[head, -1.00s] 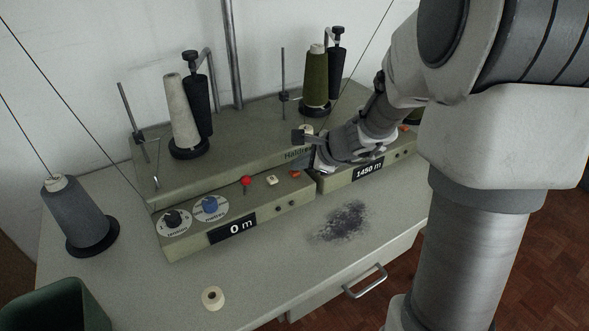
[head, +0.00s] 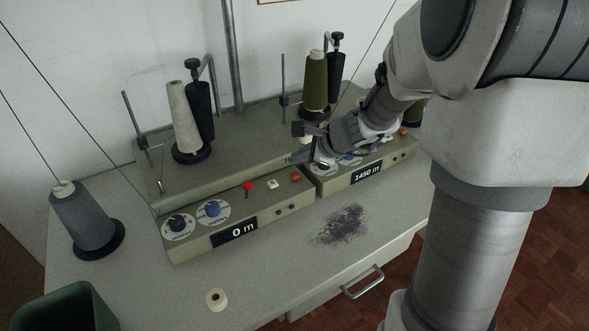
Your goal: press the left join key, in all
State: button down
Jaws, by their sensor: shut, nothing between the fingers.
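The left unit (head: 200,243) has a "0 m" display (head: 234,232) on its front. On its top are two dials, a red-knobbed lever (head: 248,186), a white key (head: 272,183) and an orange key (head: 295,177). Any key labels are too small to read, so I cannot tell which is the join key. My gripper (head: 295,158) is shut and empty. Its tips are above and behind the orange key in the picture, in front of the lettering on the raised rear part. They look apart from the keys, though their height is hard to judge.
The right unit shows "1450 m" (head: 366,175); my arm partly covers it. Cream (head: 178,110) and green (head: 316,80) thread cones stand behind. A grey cone (head: 82,215) and a small white roll (head: 217,299) are on the table, with a dark lint patch (head: 342,225). A green bin (head: 65,308) stands front left.

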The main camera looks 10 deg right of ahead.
notch_tip(320, 180, up, 3)
jog(key=shift+r+p, duration=0.1)
jog(key=shift+p, duration=0.85)
jog(key=s+a+r+n+g, duration=0.1)
jog(key=s+a+r+n, duration=0.25)
jog(key=s+n, duration=0.2)
jog(key=s+a+r+n+g, duration=0.1)
jog(key=s+a+r+n, duration=0.25)
jog(key=s+n, duration=0.2)
jog(key=s+d+r+n+h, duration=0.1)
jog(key=s+d+n+h, duration=0.15)
jog(key=s+n, duration=0.4)
jog(key=s+d+r+n+h, duration=0.2)
jog(key=s+d+n, duration=0.2)
jog(key=s, duration=0.5)
notch_tip(320, 180, up, 12)
jog(key=p, duration=1.2)
jog(key=shift+w, duration=0.2)
